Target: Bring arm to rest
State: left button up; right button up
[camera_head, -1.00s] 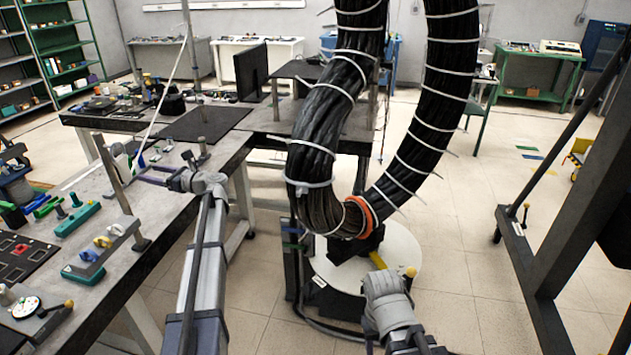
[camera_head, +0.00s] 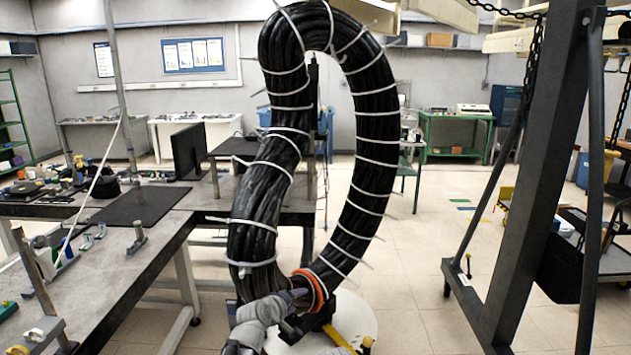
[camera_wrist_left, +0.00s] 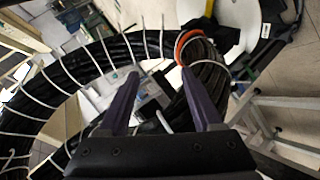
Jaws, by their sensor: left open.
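My left gripper (camera_head: 297,296) is at the bottom centre of the head view, in front of the lower end of a thick black cable coil (camera_head: 367,140) bound with pale ties. An orange ring (camera_head: 314,290) on the coil is just beside it; I cannot tell whether they touch. In the left wrist view, the two purple fingers of the left gripper (camera_wrist_left: 163,88) stand wide apart with nothing clearly held between them. The coil (camera_wrist_left: 68,70) and orange ring (camera_wrist_left: 183,44) show beyond the fingers. My right gripper is not in view.
A grey workbench (camera_head: 130,285) with tools is on the left. A dark hoist frame (camera_head: 540,170) with chains stands on the right. A round white base (camera_head: 357,318) is under the coil. The floor (camera_head: 412,290) between base and hoist is clear.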

pick_arm(q)
jog(key=s+d+f+m+g+y, duration=0.15)
jog(key=s+f+m+g, duration=0.25)
jog(key=s, duration=0.5)
jog(key=s+d+f+m+g, duration=0.25)
jog(key=s+f+m, duration=0.2)
jog(key=s, duration=0.35)
jog(key=s+a+f+m+g+y, duration=0.1)
jog(key=s+a+m+g+y, duration=0.1)
jog(key=s, duration=0.4)
jog(key=s+a+f+m+g+y, duration=0.1)
jog(key=s+a+m+g+y, duration=0.1)
jog(key=s, duration=0.5)
jog(key=shift+s+a+g, duration=0.15)
jog(key=shift+a+g, duration=0.1)
jog(key=shift+g, duration=0.2)
jog(key=shift+f, duration=0.1)
